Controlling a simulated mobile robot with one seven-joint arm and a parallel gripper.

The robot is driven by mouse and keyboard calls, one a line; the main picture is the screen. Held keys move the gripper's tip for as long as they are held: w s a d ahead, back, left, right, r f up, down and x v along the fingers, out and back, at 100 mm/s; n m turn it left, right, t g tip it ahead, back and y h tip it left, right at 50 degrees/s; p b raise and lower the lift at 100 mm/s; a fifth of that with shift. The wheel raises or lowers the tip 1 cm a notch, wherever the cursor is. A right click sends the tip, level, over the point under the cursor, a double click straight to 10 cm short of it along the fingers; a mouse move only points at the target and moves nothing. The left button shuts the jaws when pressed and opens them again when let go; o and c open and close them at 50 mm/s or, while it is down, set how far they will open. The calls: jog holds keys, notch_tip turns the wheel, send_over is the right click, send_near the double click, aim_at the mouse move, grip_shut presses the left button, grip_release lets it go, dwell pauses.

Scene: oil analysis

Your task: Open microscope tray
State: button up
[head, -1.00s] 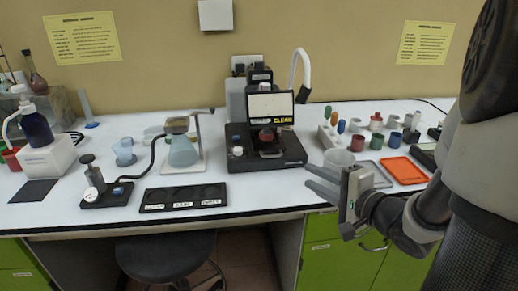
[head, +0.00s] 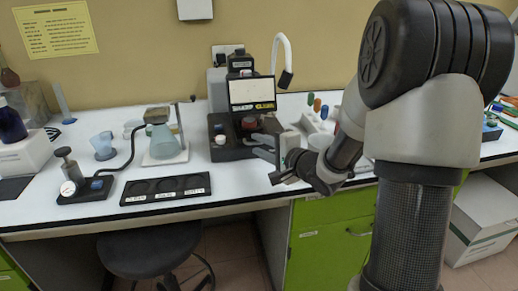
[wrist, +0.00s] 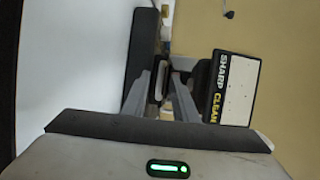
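The microscope is a black device with a tilted screen (head: 252,93) and a flat black base (head: 232,150) at the back of the white table. The screen reads "SHARP CLEAN" in the wrist view (wrist: 233,90). A dark reddish part (head: 250,122) sits under the screen. I cannot clearly tell the tray from the base. My gripper (head: 258,147) is open, its two fingers pointing left at the right front of the base. In the wrist view, my gripper (wrist: 162,85) has a dark narrow part between or beyond its fingertips; contact cannot be told.
A black labelled tray with round wells (head: 165,190) lies at the table's front edge. A flask stand (head: 163,150) is left of the microscope. A white rack with coloured pieces (head: 315,118) stands to its right, partly behind my arm. A stool (head: 150,247) is below.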

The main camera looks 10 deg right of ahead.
jog(key=shift+w+a, duration=0.15)
jog(key=shift+w, duration=0.2)
grip_shut()
dwell(1.2)
